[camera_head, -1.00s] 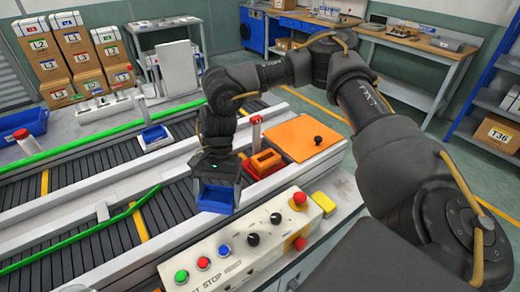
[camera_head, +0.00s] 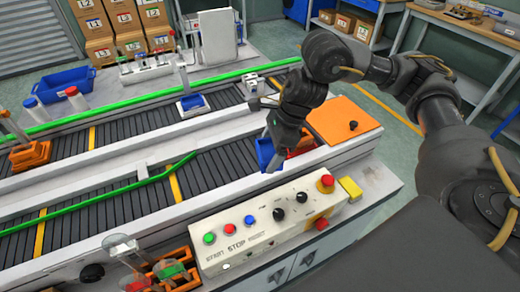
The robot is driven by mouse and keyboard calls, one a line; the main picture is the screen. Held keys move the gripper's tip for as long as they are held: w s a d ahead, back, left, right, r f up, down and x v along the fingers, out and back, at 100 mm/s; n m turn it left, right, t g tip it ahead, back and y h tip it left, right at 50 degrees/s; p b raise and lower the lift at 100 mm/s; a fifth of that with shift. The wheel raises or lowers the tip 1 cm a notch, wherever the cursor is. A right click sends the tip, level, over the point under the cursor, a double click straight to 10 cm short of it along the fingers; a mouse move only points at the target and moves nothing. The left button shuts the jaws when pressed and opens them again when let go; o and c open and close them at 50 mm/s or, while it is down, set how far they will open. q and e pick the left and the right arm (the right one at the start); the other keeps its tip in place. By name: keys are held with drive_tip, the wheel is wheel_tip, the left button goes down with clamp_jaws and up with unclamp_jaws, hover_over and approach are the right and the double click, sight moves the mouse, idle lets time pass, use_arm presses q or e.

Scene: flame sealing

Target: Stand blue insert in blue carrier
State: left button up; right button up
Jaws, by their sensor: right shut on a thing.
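The blue carrier (camera_head: 266,152) is at the right end of the near conveyor, partly hidden behind my right gripper. My right gripper (camera_head: 274,162) points down over the carrier's right side and overlaps it in the view. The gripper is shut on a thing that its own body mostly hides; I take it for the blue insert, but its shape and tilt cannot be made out. Whether it touches the carrier's floor cannot be told. Another small blue holder (camera_head: 193,105) stands on the far conveyor. My left gripper is not in view.
An orange plate (camera_head: 340,118) with a black knob lies right of the gripper, an orange carrier (camera_head: 303,143) just beside it. The button console (camera_head: 235,232) stands in front. A blue bin (camera_head: 62,84) and capped tubes (camera_head: 77,99) are at far left.

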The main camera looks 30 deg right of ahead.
drive_tip(key=shift+w+d+r+m, duration=0.1)
drive_tip(key=shift+d+r+m, duration=0.15)
drive_tip(key=shift+d+m, duration=0.25)
drive_tip(key=shift+w+t, duration=0.2)
drive_tip(key=shift+t, duration=0.1)
drive_tip(key=w+d+f, duration=0.1)
drive_tip(key=w+f, duration=0.2)
drive_tip(key=w, duration=0.1)
drive_tip(key=w+d+f+p, duration=0.1)
drive_tip(key=w+f, duration=0.2)
drive_tip(key=w, duration=0.1)
drive_tip(key=w+d+f, duration=0.2)
drive_tip(key=w+f, duration=0.1)
drive_tip(key=w, duration=0.1)
drive_tip(key=shift+w+f, duration=0.25)
drive_tip(key=shift+w, duration=0.15)
drive_tip(key=shift+w+f+p, duration=0.1)
drive_tip(key=shift+f+p, duration=0.5)
drive_tip(key=shift+f, duration=0.9)
drive_tip(key=shift+d+f, duration=0.1)
drive_tip(key=shift+f, duration=0.2)
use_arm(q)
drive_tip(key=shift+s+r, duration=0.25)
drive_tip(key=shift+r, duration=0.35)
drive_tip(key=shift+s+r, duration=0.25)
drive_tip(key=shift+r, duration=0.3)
